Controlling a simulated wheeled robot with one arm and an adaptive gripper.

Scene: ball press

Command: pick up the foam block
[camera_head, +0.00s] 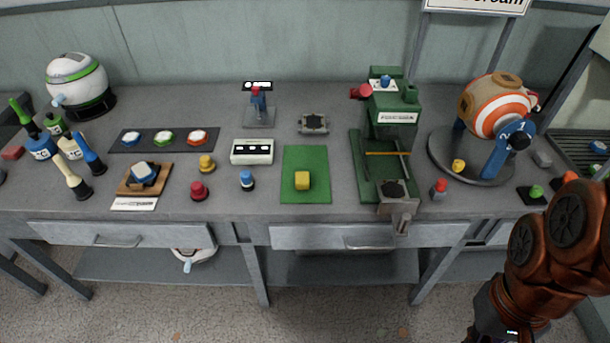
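My copper-coloured arm shows at the lower right, well apart from the block, and runs down out of the picture. My gripper's fingers are not visible.
A green press (390,112) stands right of the mat. A white box with dark slots (252,152), a blue-topped knob (247,180) and a red knob (199,190) are to its left. A striped drum (497,105) stands farther right. The mat around the block is clear.

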